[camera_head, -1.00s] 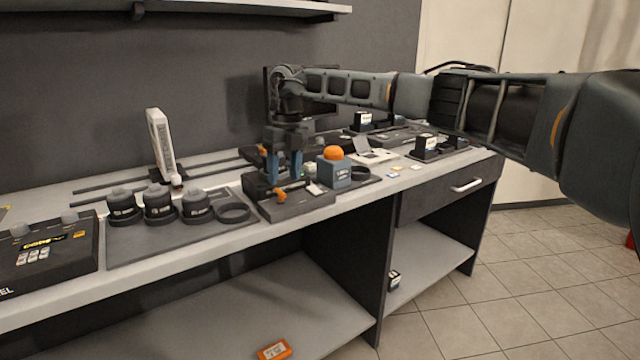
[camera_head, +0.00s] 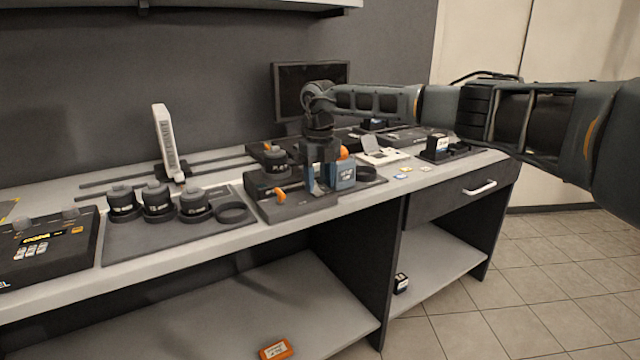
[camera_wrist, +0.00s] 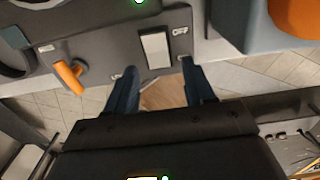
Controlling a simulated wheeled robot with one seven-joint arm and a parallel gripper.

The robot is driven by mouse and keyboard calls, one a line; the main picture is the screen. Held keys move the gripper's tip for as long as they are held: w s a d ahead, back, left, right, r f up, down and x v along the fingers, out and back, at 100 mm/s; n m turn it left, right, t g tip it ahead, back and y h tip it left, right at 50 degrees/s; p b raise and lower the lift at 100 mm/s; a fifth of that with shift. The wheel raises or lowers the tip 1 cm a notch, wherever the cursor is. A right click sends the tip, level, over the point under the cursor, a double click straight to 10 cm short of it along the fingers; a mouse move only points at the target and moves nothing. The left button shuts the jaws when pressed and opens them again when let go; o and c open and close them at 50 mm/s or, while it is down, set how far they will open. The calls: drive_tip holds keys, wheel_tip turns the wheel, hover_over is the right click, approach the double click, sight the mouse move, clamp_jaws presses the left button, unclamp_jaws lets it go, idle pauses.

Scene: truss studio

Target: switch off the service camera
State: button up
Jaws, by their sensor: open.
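The service camera, as far as I can tell, is the dark unit (camera_head: 264,184) on a dark base plate (camera_head: 290,208) at the bench's front edge. It carries an orange lever (camera_head: 280,195), which also shows in the wrist view (camera_wrist: 70,78). In the wrist view a white rocker switch (camera_wrist: 155,50) sits on its dark panel beside an "OFF" mark (camera_wrist: 180,31), and a green light (camera_wrist: 140,1) glows at the top edge. My gripper (camera_head: 322,188) is open and empty above the plate's right part. In the wrist view its fingers (camera_wrist: 160,85) straddle the space just below the switch. Contact cannot be told.
A blue-grey box (camera_head: 345,176) with an orange dome stands close right of my gripper. Several lens-like cylinders (camera_head: 157,200) stand on a tray to the left. A control box (camera_head: 45,250) is farther left. A monitor (camera_head: 288,90) stands behind.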

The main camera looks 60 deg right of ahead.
drive_tip(key=shift+f, duration=0.7)
